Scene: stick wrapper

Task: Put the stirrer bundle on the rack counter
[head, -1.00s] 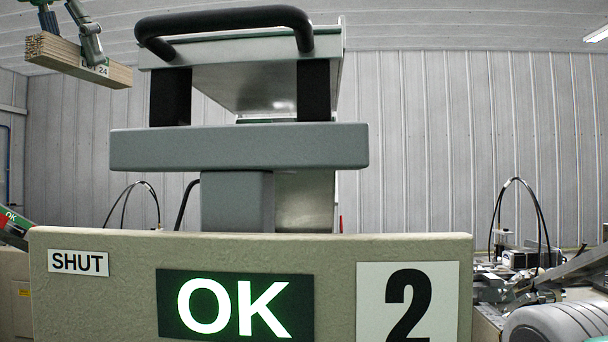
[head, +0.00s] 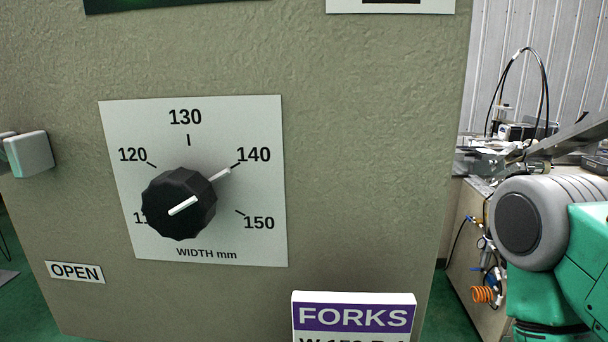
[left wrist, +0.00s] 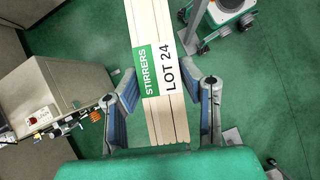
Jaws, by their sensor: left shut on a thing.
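The stirrer bundle (left wrist: 155,65) is a pale wooden stack with a green and white band reading STIRRERS LOT 24. In the left wrist view it runs between the fingers of my left gripper (left wrist: 166,103), which is shut on it. The bundle is off the floor, with green floor showing below. Neither the bundle nor my left gripper shows in the head view now. My right gripper is out of view. I cannot make out the rack counter in these frames.
A beige machine front (head: 370,130) fills the head view, with a black width knob (head: 180,204) pointing about 140, an OPEN label (head: 75,272) and a FORKS sign (head: 353,318). A grey block (head: 28,154) sticks out at left. A bench with equipment (head: 475,220) stands at right.

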